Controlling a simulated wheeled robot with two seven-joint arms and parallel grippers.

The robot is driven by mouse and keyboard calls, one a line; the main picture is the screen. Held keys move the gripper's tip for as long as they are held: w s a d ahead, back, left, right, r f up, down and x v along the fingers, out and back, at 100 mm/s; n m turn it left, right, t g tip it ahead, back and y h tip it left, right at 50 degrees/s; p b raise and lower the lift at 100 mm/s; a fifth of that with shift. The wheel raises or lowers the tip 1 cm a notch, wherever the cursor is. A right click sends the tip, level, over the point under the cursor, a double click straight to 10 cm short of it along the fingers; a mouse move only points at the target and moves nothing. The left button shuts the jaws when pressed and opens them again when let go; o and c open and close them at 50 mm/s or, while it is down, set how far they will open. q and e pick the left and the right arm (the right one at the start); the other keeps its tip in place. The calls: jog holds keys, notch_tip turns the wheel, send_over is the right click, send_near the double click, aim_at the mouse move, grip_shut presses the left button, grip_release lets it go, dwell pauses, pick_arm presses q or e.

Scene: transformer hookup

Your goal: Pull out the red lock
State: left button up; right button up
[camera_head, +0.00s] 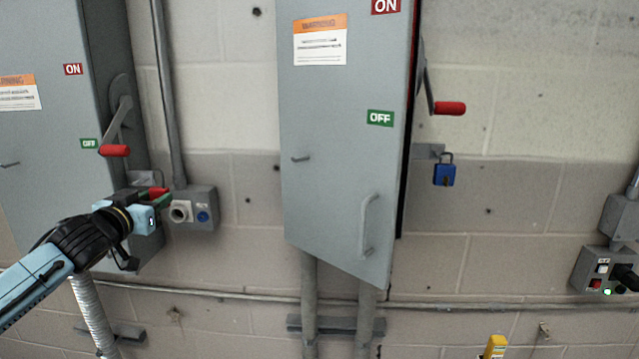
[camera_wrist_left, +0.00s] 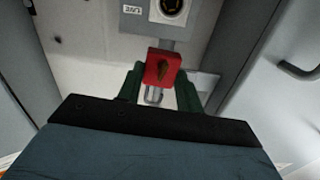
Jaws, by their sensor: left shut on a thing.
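The red lock (camera_head: 157,192) is a small red padlock at the right side of the left grey cabinet, below that cabinet's red-handled lever. In the left wrist view the red lock (camera_wrist_left: 163,67) sits between the two green fingers, with its metal shackle showing below it. My left gripper (camera_head: 152,201) comes in from the left and is shut on the red lock; its fingers also show in the left wrist view (camera_wrist_left: 160,88). Whether the shackle is still through the grey bracket (camera_head: 143,177) cannot be told. My right gripper is not in view.
The middle grey cabinet (camera_head: 340,160) stands slightly open. A blue padlock (camera_head: 444,174) hangs from a bracket on its right. A grey outlet box (camera_head: 197,208) is close to the right of my gripper. A switch box (camera_head: 605,272) is at far right.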

pick_arm(q)
jog(key=shift+s, duration=0.1)
jog(key=s, duration=0.4)
jog(key=shift+s+a+r, duration=0.15)
jog(key=shift+s+a, duration=0.1)
jog(key=shift+s, duration=0.15)
jog(key=shift+b, duration=0.3)
